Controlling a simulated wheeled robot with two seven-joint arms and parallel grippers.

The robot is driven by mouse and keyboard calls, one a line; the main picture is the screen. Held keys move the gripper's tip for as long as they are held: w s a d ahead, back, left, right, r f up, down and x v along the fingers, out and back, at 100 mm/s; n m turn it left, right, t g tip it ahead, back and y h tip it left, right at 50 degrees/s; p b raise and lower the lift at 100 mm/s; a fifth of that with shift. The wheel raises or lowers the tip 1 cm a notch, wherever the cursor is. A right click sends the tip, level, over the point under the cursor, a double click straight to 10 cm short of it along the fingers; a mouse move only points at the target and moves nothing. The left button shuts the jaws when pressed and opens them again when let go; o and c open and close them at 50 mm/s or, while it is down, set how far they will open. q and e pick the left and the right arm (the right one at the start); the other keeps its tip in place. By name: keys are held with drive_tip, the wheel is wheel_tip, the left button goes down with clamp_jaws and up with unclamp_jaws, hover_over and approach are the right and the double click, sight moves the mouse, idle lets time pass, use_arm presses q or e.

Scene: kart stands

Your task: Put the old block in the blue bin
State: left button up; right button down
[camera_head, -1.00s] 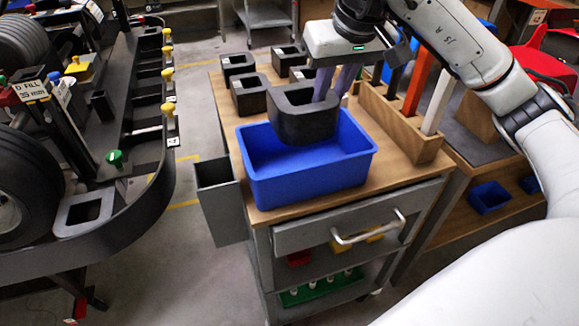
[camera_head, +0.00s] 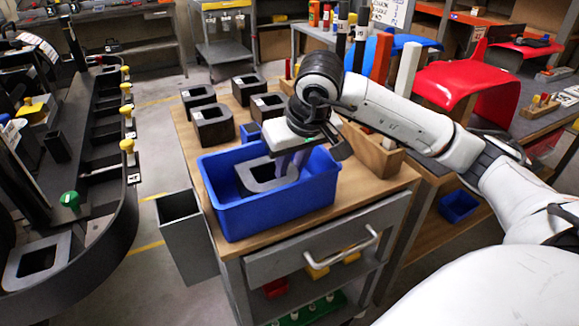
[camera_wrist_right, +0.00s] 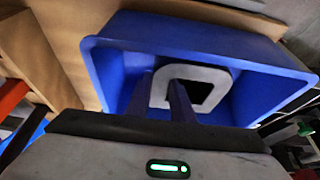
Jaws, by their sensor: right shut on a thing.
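The blue bin (camera_head: 270,220) stands on the wooden top of the cart. The old block (camera_head: 252,180), grey-topped with a square opening, is down inside the bin, its upper face below the rim. My right gripper (camera_head: 290,165) reaches into the bin from above and is shut on the block's wall. In the right wrist view the fingers (camera_wrist_right: 168,92) are at the left side of the block (camera_wrist_right: 222,76), inside the blue bin (camera_wrist_right: 265,60). The block's underside is hidden, so I cannot tell whether it touches the bin floor. My left gripper is not in view.
Several dark blocks (camera_head: 212,125) stand on the cart behind the bin. A wooden rack (camera_head: 372,155) with upright coloured bars is to its right. A grey side holder (camera_head: 187,240) hangs at the cart's left.

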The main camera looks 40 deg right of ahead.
drive_tip(key=shift+f, duration=0.1)
drive_tip(key=c, duration=1.6)
unclamp_jaws()
drive_tip(key=shift+o, duration=0.2)
drive_tip(key=p+v, duration=0.1)
drive_tip(key=v, duration=1.1)
drive_tip(key=shift+s, duration=0.1)
